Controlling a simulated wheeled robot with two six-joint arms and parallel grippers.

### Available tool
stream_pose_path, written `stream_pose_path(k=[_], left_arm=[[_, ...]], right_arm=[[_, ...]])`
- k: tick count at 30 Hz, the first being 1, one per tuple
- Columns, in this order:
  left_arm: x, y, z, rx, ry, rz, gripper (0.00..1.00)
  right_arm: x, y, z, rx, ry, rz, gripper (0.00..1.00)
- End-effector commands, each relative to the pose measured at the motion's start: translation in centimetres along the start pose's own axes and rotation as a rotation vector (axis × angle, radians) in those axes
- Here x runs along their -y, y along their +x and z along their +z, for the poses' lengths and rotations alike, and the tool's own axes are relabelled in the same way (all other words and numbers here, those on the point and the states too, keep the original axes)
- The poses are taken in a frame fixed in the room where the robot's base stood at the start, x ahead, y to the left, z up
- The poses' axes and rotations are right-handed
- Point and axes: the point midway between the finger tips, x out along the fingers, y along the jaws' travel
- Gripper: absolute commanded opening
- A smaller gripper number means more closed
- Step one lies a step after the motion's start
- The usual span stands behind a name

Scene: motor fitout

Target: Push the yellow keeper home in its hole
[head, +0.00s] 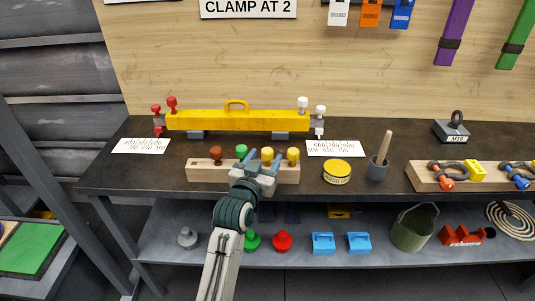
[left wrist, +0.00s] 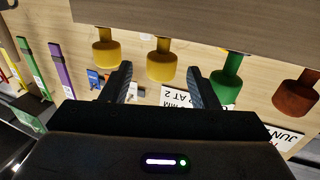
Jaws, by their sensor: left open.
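A light wooden block (head: 200,171) on the dark bench holds a row of round-headed keepers. From the left they are red-brown (head: 216,154), green (head: 241,151), yellow (head: 267,153) and yellow (head: 293,154). My left gripper (head: 265,159) is open at the first yellow keeper, one finger on each side of it. The left wrist view, upside down, shows that keeper (left wrist: 161,67) between and beyond the fingertips (left wrist: 160,84), with a gap on both sides. The end yellow keeper (left wrist: 106,54) is outside the fingers. The hole mouths are hard to see. My right gripper is out of view.
A yellow beam with a handle (head: 236,119) stands behind the block, between white printed cards (head: 141,146). A yellow tin (head: 337,171) and a grey pot with a wooden stick (head: 378,168) stand to the right. A shackle board (head: 425,177) is farther right.

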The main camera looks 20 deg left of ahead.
Motion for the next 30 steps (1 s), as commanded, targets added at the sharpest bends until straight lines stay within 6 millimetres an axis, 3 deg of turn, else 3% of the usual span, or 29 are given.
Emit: stream_pose_path(k=[6, 14, 21, 30], left_arm=[[0.1, 2.7, -0.1, 0.0, 0.0, 0.0, 0.55], [0.1, 2.9, 0.0, 0.0, -0.001, 0.0, 0.55], [0.1, 2.9, 0.0, 0.0, -0.001, 0.0, 0.1], [0.1, 2.9, -0.2, -0.001, -0.001, 0.0, 0.07]], right_arm=[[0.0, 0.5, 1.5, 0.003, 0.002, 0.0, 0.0], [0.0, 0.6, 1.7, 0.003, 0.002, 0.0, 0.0], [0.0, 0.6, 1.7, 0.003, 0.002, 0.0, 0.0], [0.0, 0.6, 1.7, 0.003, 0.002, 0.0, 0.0]])
